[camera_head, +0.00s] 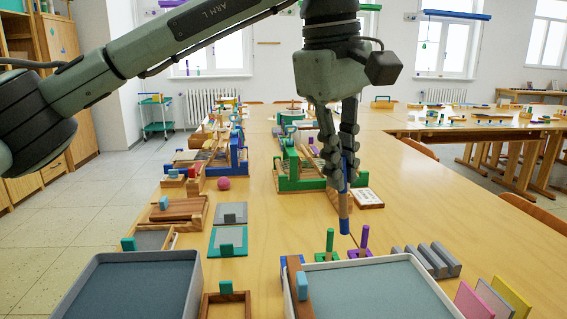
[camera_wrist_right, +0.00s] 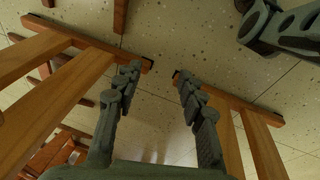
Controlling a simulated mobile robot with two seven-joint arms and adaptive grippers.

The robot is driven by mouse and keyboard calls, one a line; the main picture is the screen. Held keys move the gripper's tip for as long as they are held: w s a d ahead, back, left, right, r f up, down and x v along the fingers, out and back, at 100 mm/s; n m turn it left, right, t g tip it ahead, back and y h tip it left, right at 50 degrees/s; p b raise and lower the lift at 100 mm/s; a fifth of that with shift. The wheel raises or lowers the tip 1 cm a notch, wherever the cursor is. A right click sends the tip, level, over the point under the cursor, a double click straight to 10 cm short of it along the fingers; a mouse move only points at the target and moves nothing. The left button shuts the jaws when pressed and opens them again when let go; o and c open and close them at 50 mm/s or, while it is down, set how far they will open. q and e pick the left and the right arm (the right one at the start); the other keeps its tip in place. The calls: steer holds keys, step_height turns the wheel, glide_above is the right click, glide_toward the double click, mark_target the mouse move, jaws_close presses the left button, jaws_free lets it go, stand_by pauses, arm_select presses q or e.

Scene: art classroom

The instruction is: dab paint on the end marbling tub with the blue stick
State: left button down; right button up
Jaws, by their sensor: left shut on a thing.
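My left gripper (camera_head: 339,176) hangs fingers-down over the middle of the table, shut on the blue stick (camera_head: 344,212). The stick points down, with a wooden band and a blue lower end, and its tip is in the air short of the tubs. My right gripper (camera_wrist_right: 158,72) is open and empty above the floor in the right wrist view.
A green stick (camera_head: 330,241) and a purple stick (camera_head: 365,239) stand upright behind the right tub. Grey ridged blocks (camera_head: 433,260) lie right of them. A green-framed rack (camera_head: 300,180) stands behind the gripper. Wooden stool legs (camera_wrist_right: 60,100) flank my right gripper.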

mark_target(346, 190)
arm_select(q)
steer(key=f, duration=0.1)
steer(key=f+b, duration=0.1)
steer(key=s+f+b, duration=0.1)
steer(key=shift+d+m, duration=0.3)
step_height(346, 190, down, 2)
steer(key=shift+f+b, duration=0.15)
steer(key=shift+b, duration=0.95)
steer(key=shift+f+b, duration=0.75)
steer(key=shift+f, duration=0.15)
steer(key=shift+f+b, duration=0.9)
steer(key=shift+f, duration=0.65)
arm_select(e)
step_height(346, 190, up, 18)
steer(key=w+a+t, duration=0.1)
steer(key=shift+w+a+h, duration=0.15)
steer(key=shift+w+h, duration=0.1)
steer(key=shift+h, duration=0.05)
arm_select(q)
steer(key=shift+f, duration=0.4)
arm_select(e)
steer(key=shift+f, duration=0.3)
steer(key=shift+r, duration=0.1)
